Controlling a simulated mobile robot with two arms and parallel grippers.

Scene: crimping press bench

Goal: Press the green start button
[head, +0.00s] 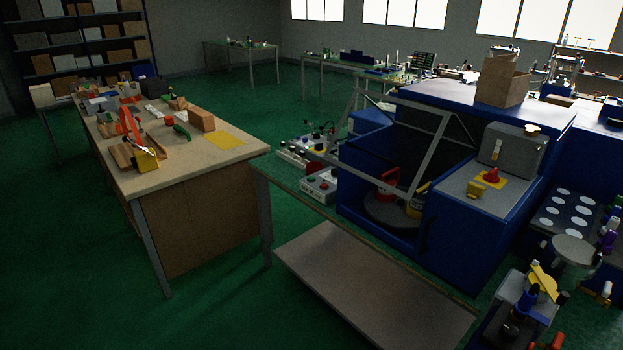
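Neither of my grippers is in view.
The blue machine has an open front with a grey frame and red and yellow parts inside. Green floor (60,260) is free at left.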

